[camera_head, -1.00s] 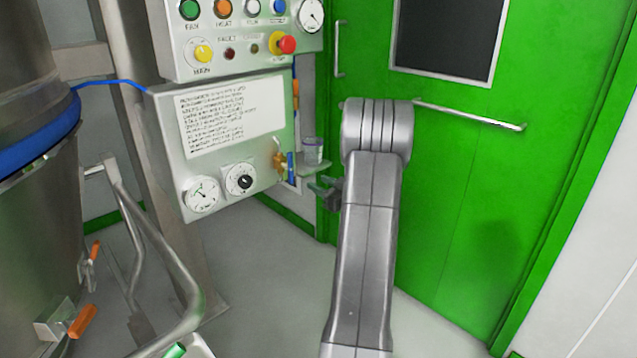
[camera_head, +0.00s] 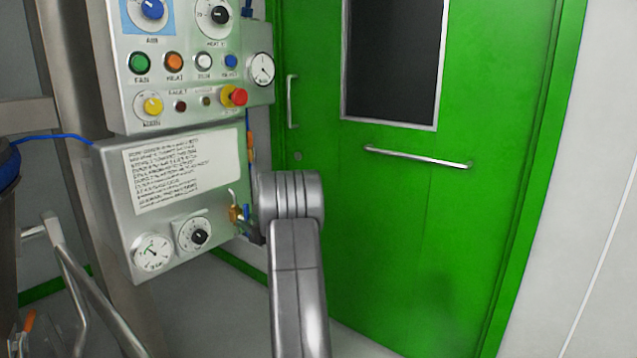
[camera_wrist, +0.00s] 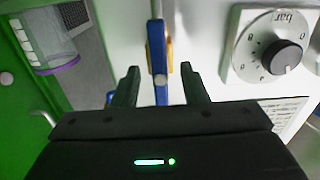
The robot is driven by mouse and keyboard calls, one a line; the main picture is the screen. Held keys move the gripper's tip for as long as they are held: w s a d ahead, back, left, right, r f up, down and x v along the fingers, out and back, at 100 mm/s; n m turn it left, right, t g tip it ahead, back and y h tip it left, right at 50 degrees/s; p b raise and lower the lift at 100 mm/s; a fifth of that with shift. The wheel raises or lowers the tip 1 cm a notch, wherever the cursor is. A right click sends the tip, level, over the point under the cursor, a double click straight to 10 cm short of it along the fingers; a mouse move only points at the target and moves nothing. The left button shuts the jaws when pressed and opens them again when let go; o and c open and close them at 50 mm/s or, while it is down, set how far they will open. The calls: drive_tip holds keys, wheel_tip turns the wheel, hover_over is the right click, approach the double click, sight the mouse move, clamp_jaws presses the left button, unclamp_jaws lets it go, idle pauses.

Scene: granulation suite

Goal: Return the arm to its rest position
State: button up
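My gripper (camera_wrist: 159,88) is open and empty in the wrist view, its two dark fingers apart. A valve's blue lever (camera_wrist: 157,60) with a yellow part behind it shows between the fingers; I cannot tell how far it stands from them. In the head view my arm rises from the bottom and bends at a grey joint. My gripper (camera_head: 256,233) shows there only as a small dark part left of that joint, close to the brass valve (camera_head: 234,214) on the lower panel's right edge. Most of the gripper is hidden behind the arm.
The lower panel (camera_head: 113,215) carries a gauge and a dial (camera_wrist: 270,48). Above it is the control panel (camera_head: 120,100) with buttons and a red knob. A clear cup (camera_wrist: 45,40) with a purple rim is near. A green door (camera_head: 400,230) with a bar handle fills the right.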

drive_tip(key=shift+w+a, duration=0.45)
drive_tip(key=shift+a, duration=0.05)
